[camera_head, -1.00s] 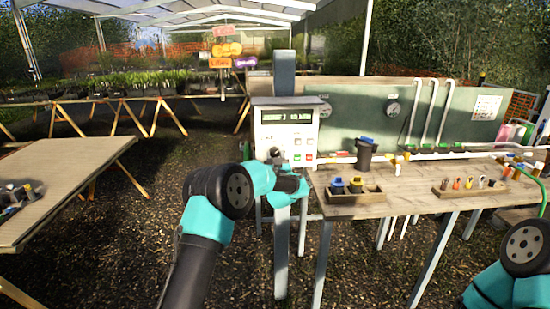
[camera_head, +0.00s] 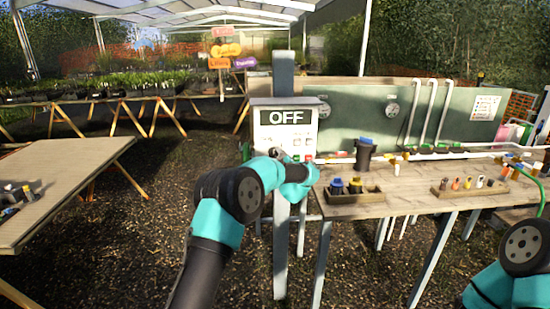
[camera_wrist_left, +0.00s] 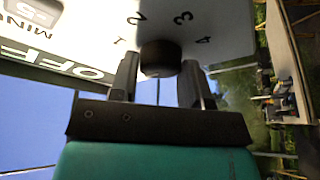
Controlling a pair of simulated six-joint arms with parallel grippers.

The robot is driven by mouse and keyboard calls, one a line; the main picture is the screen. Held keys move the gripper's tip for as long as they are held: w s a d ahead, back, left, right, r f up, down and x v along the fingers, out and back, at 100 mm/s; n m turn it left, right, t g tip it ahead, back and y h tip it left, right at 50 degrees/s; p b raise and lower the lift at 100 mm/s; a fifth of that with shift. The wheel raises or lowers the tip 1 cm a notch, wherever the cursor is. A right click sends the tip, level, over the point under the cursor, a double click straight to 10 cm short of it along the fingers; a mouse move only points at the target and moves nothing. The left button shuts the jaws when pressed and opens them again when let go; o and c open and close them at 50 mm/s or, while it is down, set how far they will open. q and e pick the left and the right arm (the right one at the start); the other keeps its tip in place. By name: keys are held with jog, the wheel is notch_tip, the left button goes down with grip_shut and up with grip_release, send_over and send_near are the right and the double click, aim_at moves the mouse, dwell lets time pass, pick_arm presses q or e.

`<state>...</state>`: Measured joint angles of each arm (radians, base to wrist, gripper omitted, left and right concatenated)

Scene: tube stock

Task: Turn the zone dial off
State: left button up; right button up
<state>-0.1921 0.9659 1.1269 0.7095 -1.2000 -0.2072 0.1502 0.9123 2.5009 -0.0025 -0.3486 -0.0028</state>
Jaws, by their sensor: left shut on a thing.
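The white control box (camera_head: 262,136) stands on a grey post, and its display (camera_head: 286,117) reads OFF in large letters. The dark round zone dial (camera_wrist_left: 160,57) shows in the left wrist view on the white face, with numbers around it. My left gripper (camera_wrist_left: 158,72) has its two fingers on either side of the dial and is shut on it. In the head view my left gripper (camera_head: 279,154) is at the lower front of the box and covers most of the dial. Of my right arm only a link shows at the right edge; its gripper is out of view.
A wooden bench (camera_head: 410,181) to the right of the box carries a dark canister (camera_head: 364,154), a wooden tray (camera_head: 355,197) with yellow and blue fittings, and a rack of small coloured parts. Another table (camera_head: 75,165) stands at the left, with open gravel between.

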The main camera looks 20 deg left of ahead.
pick_arm(q)
jog(key=shift+n, duration=0.4)
jog(key=o, duration=0.9)
jog(key=shift+d, duration=0.1)
jog(key=v, duration=1.7)
jog(key=shift+d, duration=0.15)
jog(key=shift+s+r, duration=0.1)
jog(key=shift+s, duration=0.05)
